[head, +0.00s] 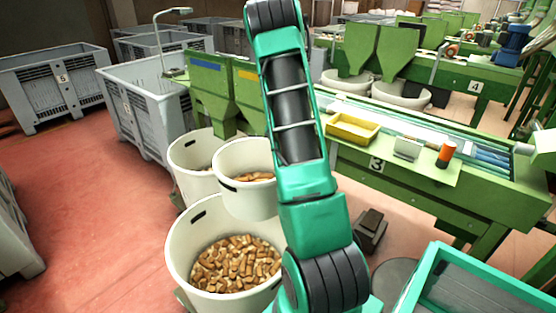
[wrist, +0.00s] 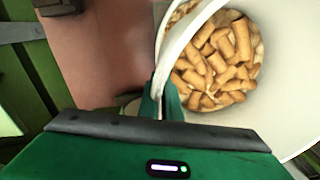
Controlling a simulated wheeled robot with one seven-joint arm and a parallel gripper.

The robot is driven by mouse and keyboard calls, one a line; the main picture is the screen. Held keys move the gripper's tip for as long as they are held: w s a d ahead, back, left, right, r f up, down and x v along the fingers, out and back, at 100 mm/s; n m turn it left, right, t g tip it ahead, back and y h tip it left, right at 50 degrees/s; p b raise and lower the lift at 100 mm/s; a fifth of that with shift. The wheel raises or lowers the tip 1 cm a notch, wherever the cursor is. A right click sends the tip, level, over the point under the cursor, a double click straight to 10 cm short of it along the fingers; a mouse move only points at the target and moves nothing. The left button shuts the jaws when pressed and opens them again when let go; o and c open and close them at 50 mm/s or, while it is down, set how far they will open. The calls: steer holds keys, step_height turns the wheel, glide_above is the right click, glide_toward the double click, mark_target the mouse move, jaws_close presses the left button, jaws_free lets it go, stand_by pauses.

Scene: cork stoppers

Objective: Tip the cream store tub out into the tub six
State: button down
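A cream tub (head: 240,197) with corks in it hangs about upright beside my arm in the head view, overlapping the back rim of a larger-looking cream tub (head: 187,272) in front. The wrist view shows a cream tub (wrist: 255,135) close up, with corks (wrist: 212,62) inside. My gripper (wrist: 157,92) is at its rim, with a green finger against the wall, and looks shut on it. In the head view my gripper is hidden behind my arm. The front tub holds many corks (head: 236,262). No number is readable on either tub.
Another cream tub (head: 185,181) with corks stands behind to the left, under green hoppers (head: 212,88). A green machine marked 3 (head: 430,185) stands on the right with a yellow tray (head: 353,129). Grey crates (head: 150,110) stand behind. Red floor at left is clear.

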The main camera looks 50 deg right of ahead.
steer(key=shift+d+r+h, duration=0.1)
steer(key=shift+r+h, duration=0.9)
steer(key=shift+r, duration=0.55)
steer(key=shift+d+r+h, duration=0.1)
steer(key=shift+r+h, duration=0.9)
steer(key=shift+r, duration=0.5)
steer(key=w+a+r+h, duration=0.1)
steer(key=a+r+h, duration=0.1)
steer(key=a+h, duration=0.4)
steer(key=w+a+r+g+h, duration=0.1)
steer(key=a+h, duration=0.5)
steer(key=a, duration=0.8)
steer(key=w+a+r+g+h, duration=0.1)
steer(key=a+r+h, duration=0.2)
steer(key=a+h, duration=0.3)
steer(key=shift+w+a+r, duration=0.25)
steer(key=shift+a+r, duration=0.1)
steer(key=shift+a, duration=1.85)
